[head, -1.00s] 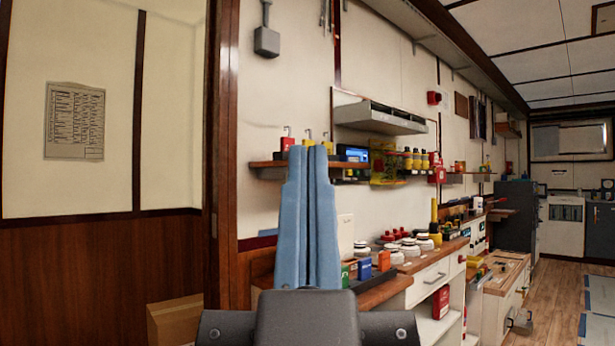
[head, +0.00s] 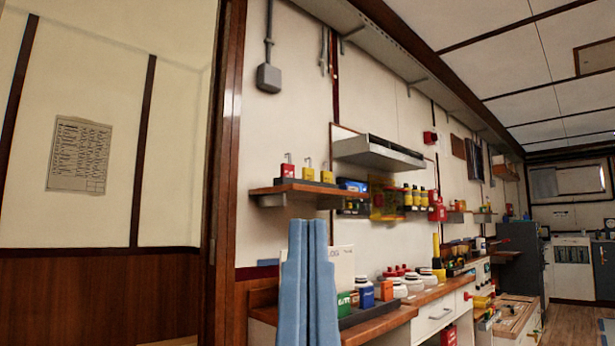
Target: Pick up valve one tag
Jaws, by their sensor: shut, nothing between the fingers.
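My gripper (head: 308,224) shows low in the middle of the head view. Its two long blue fingers are together, pointing up, with nothing between them. They stand in front of the wooden counter and appear below the wall shelf (head: 290,190). I cannot make out a valve one tag in this view. On the shelf stand a red padlock (head: 287,168) and two yellow padlocks (head: 317,172), upright in a dark holder. Any small tags there are too small to read.
A wooden counter (head: 385,325) bears bottles, boxes and several white-and-red jars. A grey hood (head: 375,152) juts from the wall above the shelf. A dark wooden post (head: 224,180) stands left of the shelf. Wood floor shows at the far right.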

